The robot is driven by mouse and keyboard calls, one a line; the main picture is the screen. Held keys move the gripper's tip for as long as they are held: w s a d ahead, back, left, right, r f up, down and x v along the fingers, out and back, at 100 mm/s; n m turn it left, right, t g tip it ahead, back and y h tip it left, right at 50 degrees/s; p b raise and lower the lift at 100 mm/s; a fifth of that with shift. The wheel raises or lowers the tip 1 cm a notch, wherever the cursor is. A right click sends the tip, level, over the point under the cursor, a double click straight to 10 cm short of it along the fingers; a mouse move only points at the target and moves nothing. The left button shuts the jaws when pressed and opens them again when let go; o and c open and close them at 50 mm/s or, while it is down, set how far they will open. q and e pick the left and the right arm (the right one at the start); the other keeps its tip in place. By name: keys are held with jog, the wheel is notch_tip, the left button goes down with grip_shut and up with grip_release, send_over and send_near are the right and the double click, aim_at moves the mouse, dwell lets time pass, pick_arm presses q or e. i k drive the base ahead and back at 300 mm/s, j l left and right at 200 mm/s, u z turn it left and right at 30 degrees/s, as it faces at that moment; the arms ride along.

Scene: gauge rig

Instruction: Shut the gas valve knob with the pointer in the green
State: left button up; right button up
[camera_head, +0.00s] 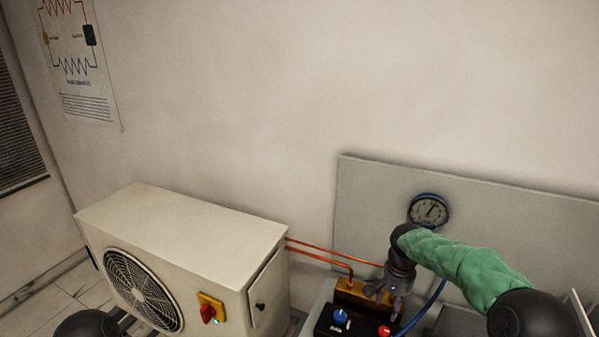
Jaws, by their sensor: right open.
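My right gripper (383,298) is open, pointing down below the gauge, in front of the brass block (350,292). A blue knob (340,316) and a red knob (384,331) are on a black box just below the gripper. I cannot tell which knob is the gas valve or whether the gripper touches anything. My left gripper is out of view.
A beige outdoor unit (190,232) with a fan grille and a red switch (207,312) on a yellow plate stands at left. Copper pipes (325,251) run from it to the brass block. A blue hose (428,303) curves below my right arm. The grey panel (375,185) stands behind.

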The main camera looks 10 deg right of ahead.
aim_at(339, 316)
jog(key=k+j, duration=0.75)
jog(key=k, duration=0.1)
